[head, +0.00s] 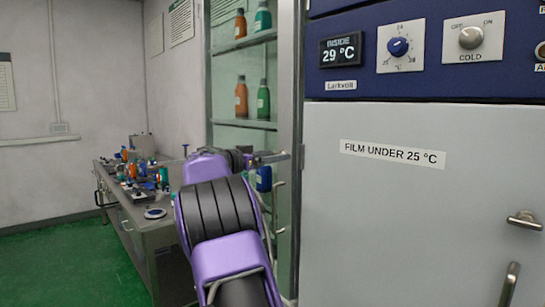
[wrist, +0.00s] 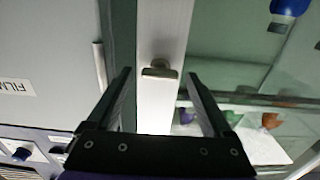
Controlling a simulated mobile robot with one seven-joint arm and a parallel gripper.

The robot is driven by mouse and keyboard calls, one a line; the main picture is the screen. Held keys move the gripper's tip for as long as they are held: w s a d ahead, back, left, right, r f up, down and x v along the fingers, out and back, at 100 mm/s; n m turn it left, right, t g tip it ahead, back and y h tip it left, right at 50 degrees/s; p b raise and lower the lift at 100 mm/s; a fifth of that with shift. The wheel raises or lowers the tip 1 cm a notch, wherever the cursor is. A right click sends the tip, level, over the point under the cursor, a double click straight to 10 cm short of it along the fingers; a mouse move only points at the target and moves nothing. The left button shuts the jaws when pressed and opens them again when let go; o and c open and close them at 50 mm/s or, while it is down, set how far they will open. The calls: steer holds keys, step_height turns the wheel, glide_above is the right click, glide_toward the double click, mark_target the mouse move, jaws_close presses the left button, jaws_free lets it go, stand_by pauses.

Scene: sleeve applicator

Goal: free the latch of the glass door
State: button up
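The glass door (head: 240,60) stands left of the white cabinet, in front of shelves of bottles. In the wrist view its pale metal frame (wrist: 163,30) runs down the middle. The latch (wrist: 159,70), a short grey bar on a small mount, lies crosswise on that frame. My gripper (wrist: 159,76) is open, with a finger to each side of the latch in the picture. I see no contact, and the depth gap is hard to judge. In the head view my gripper (head: 277,157) is seen from behind beside the door frame, and my arm hides the latch.
The white cabinet door (head: 385,220) on the right has its own latch (head: 525,220) and handle (head: 510,285). A blue control panel (head: 430,55) is above it. A cluttered metal bench (head: 145,215) stands at left. The green floor (head: 60,260) there is clear.

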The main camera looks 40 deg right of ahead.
steer(key=c, duration=1.2)
steer(key=shift+n, duration=0.3)
steer(key=n, duration=0.3)
steer(key=shift+w+n, duration=0.1)
steer(key=shift+n, duration=0.2)
steer(key=n, duration=0.4)
steer(key=shift+r+n, duration=0.1)
steer(key=shift+n, duration=0.2)
steer(key=n+p, duration=0.3)
steer(key=n, duration=0.2)
steer(key=shift+n+p, duration=1)
steer(key=shift+n, duration=1.1)
